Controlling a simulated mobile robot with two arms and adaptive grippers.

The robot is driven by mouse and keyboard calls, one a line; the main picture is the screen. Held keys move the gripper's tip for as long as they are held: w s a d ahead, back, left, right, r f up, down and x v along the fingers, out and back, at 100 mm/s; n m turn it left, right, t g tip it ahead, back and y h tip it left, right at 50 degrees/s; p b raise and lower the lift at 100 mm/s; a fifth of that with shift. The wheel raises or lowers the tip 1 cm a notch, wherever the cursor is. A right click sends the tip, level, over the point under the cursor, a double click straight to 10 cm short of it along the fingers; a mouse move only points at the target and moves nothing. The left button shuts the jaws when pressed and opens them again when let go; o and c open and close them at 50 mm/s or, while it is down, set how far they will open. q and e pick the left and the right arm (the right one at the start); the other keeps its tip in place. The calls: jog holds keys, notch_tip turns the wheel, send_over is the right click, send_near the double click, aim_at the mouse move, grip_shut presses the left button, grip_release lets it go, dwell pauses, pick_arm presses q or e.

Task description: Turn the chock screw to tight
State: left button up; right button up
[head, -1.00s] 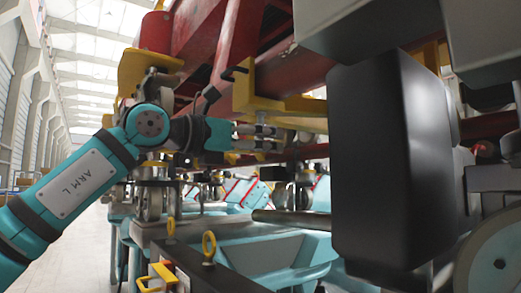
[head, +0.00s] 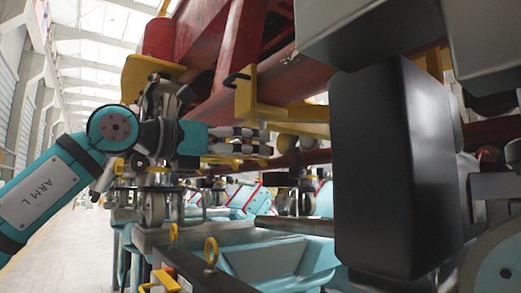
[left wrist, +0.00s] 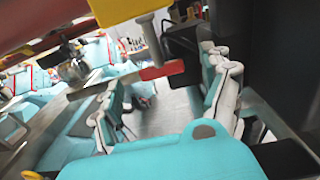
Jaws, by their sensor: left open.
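In the left wrist view a red bar handle (left wrist: 161,70) sits at the lower end of a grey screw shaft (left wrist: 152,38) beside a yellow bracket (left wrist: 120,8). I take this to be the chock screw. My left gripper (left wrist: 165,98) is open, with one finger on each side of the picture and the red handle showing beyond the gap. The head view also shows my left gripper (head: 268,142), its fingers pointing right, below the yellow bracket (head: 247,95). The screw cannot be made out clearly in the head view. My right gripper is not in view.
A large black block (head: 385,165) stands right of the gripper in the head view. Red beams (head: 225,50) run overhead. Teal car bodies (head: 265,258) and yellow eye bolts (head: 211,250) lie below. Open floor (head: 70,245) shows at the left.

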pick_arm(q)
jog(key=v, duration=0.7)
jog(key=shift+a, duration=0.15)
jog(key=shift+s, duration=0.1)
